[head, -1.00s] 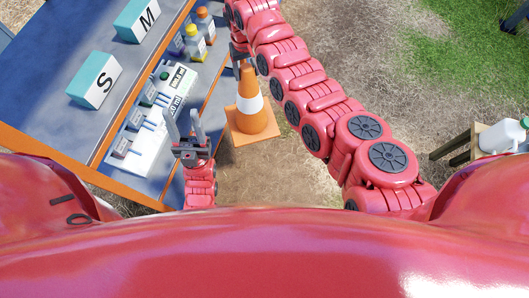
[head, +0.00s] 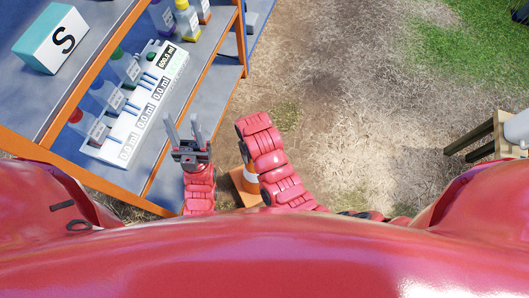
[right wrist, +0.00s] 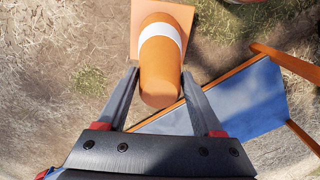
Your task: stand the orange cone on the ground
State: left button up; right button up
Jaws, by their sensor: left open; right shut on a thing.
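The orange cone (head: 240,185) with a white band shows low in the head view, partly hidden behind my right arm. In the right wrist view the cone (right wrist: 160,62) lies between the fingers of my right gripper (right wrist: 160,74), its narrow end towards the palm and its square base pointing away. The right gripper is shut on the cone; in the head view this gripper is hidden. I cannot tell whether the base touches the ground (head: 330,110). My left gripper (head: 183,122) is open and empty, by the table's front edge, left of the cone.
A wooden stand (head: 478,135) with a white jug (head: 516,128) is at the right. Open dry ground lies between.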

jog(key=w+d+f+b, duration=0.2)
jog(key=w, duration=0.5)
jog(key=w+d+f+b, duration=0.1)
jog(key=w+f+b, duration=0.1)
jog(key=w, duration=0.6)
jog(key=shift+w+d+f+b, duration=0.15)
jog(key=shift+d+f+b, duration=0.25)
jog(key=shift+f, duration=0.2)
jog(key=o, duration=1.4)
jog(key=shift+f, duration=0.1)
notch_tip(320, 180, up, 12)
jog(key=p, duration=0.3)
